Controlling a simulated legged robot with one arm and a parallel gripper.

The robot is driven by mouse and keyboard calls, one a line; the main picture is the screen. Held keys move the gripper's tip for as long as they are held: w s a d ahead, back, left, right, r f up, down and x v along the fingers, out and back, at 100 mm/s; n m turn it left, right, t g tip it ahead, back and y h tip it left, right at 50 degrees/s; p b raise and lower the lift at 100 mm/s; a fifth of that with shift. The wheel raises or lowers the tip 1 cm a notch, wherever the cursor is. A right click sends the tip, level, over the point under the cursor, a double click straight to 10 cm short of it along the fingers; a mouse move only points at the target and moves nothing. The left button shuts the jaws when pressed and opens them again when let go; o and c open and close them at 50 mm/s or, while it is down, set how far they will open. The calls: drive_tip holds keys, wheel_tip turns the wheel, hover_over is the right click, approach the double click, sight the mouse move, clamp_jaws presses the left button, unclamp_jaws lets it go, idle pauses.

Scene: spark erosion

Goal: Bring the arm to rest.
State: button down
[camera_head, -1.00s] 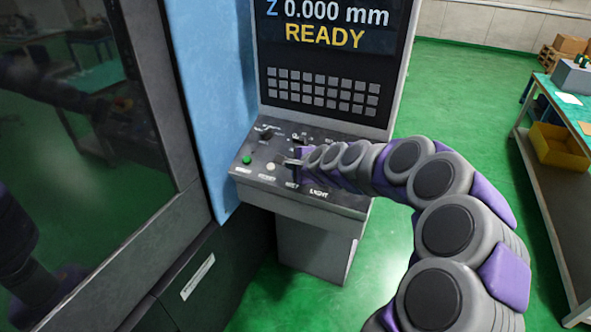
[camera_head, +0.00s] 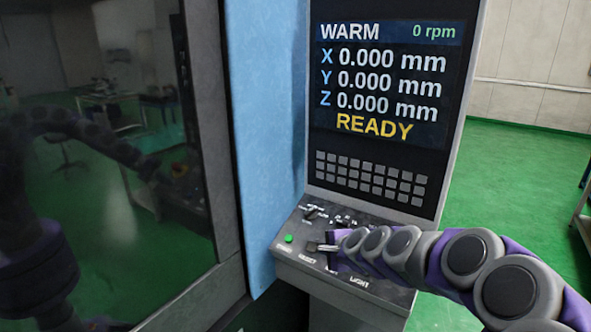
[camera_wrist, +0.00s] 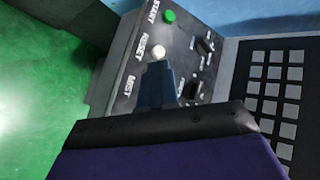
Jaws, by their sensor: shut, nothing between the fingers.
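My gripper (camera_head: 326,247) is shut and empty. In the head view its fingertips are over the sloped control panel (camera_head: 285,250), close to the RESET label. My arm reaches in from the lower right. In the wrist view the shut fingers (camera_wrist: 158,84) point at the white RESET button (camera_wrist: 157,52). I cannot tell whether they touch it. The green START button (camera_wrist: 169,16) lies just beyond, and it also shows in the head view (camera_head: 289,239). The MIST label is beside the fingers.
The screen (camera_head: 384,80) stands above the panel and reads WARM, 0 rpm, zeros on every axis and READY. Keys (camera_head: 370,178) sit below it. A blue machine wall (camera_head: 264,130) and a dark glass door (camera_head: 100,150) are at left. Green floor (camera_head: 500,180) is open at right.

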drive_tip(key=s+a+r+n+g, duration=0.1)
drive_tip(key=s+a+n+g, duration=0.3)
drive_tip(key=s, duration=0.5)
drive_tip(key=s+a+n+g, duration=0.15)
drive_tip(key=s+n, duration=0.35)
drive_tip(key=s, duration=0.5)
drive_tip(key=s+d+f+n+g+h, duration=0.1)
drive_tip(key=s+d+n+g, duration=0.1)
drive_tip(key=s, duration=0.7)
drive_tip(key=s+d+n+g+h, duration=0.2)
drive_tip(key=s+d, duration=0.2)
drive_tip(key=s, duration=0.6)
drive_tip(key=s+d+f+n+g+h, duration=0.1)
drive_tip(key=s+d+n+g, duration=0.1)
drive_tip(key=s, duration=0.8)
drive_tip(key=shift+d+f+n, duration=0.3)
drive_tip(key=shift+d, duration=0.15)
